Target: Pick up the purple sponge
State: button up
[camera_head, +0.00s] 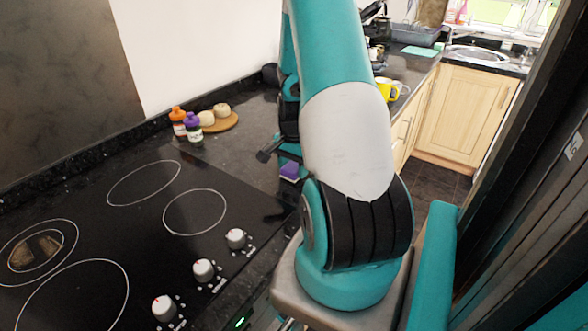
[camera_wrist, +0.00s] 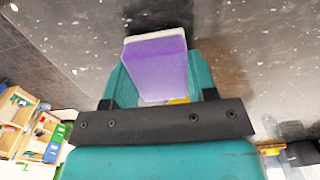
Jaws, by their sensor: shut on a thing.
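The purple sponge (camera_wrist: 156,70), with a pale layer along one edge, sits between the two teal fingers of my gripper (camera_wrist: 158,78) in the wrist view. The fingers are shut on it, one on each side. In the head view the sponge (camera_head: 290,169) shows small over the dark counter, just left of my arm. My arm hides part of the gripper there. I cannot tell for sure whether the sponge touches the counter.
A black hob (camera_head: 140,240) with white knobs fills the left front. A yellow mug (camera_head: 384,89) and a sink (camera_head: 480,58) are farther back.

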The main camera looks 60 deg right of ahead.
aim_at(294, 165)
notch_tip(294, 165, up, 19)
jog(key=b, duration=0.1)
jog(key=shift+r, duration=0.2)
